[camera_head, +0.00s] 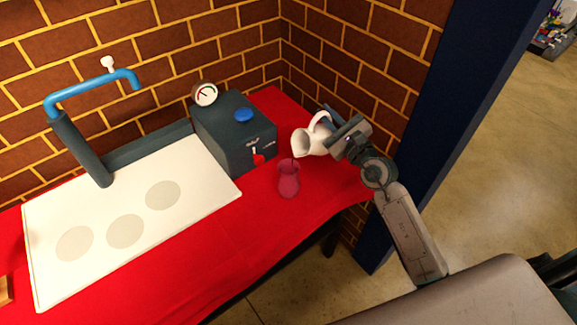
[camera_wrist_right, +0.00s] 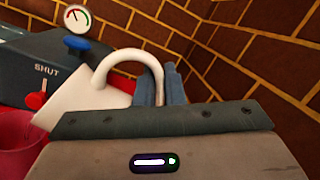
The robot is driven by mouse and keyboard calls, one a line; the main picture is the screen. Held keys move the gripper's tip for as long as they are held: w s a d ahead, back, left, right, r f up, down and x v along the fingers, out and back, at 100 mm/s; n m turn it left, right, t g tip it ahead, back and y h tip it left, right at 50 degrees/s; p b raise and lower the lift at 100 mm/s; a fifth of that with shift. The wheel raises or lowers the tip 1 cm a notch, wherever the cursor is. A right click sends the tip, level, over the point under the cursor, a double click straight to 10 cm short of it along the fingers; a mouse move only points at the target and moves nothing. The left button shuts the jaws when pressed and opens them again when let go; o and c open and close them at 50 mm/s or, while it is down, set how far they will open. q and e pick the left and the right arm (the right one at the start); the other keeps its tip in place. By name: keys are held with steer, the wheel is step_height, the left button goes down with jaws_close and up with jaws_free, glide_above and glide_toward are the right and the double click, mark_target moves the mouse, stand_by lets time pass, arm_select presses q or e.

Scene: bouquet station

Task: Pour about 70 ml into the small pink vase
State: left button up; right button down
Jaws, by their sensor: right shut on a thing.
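The small pink vase (camera_head: 288,181) stands upright on the red cloth, in front of the dark box. Part of it shows at the lower left of the right wrist view (camera_wrist_right: 16,140). My right gripper (camera_head: 334,128) is shut on the handle of a white jug (camera_head: 308,141). The jug is held in the air, tilted with its mouth to the left, just above and slightly right of the vase. In the right wrist view the jug (camera_wrist_right: 85,100) leans down toward the vase. The liquid inside is hidden, and I cannot make out a stream. My left gripper is not in view.
A dark box (camera_head: 228,140) with a gauge (camera_head: 205,94), blue cap (camera_head: 243,115) and red knob (camera_head: 258,159) stands behind the vase. A white board (camera_head: 90,205) and blue pipe (camera_head: 85,90) are left. Brick walls are close behind; a dark blue post (camera_head: 435,130) is right.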

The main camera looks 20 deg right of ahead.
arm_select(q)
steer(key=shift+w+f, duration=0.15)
arm_select(e)
steer(key=shift+s+a+r+n, duration=0.1)
steer(key=shift+a+r+n, duration=0.3)
steer(key=shift+r+n, duration=0.25)
stand_by(1.2)
steer(key=shift+s+a+r+n+y, duration=0.25)
steer(key=shift+a+n+y, duration=0.15)
steer(key=shift+a+n, duration=0.25)
stand_by(0.4)
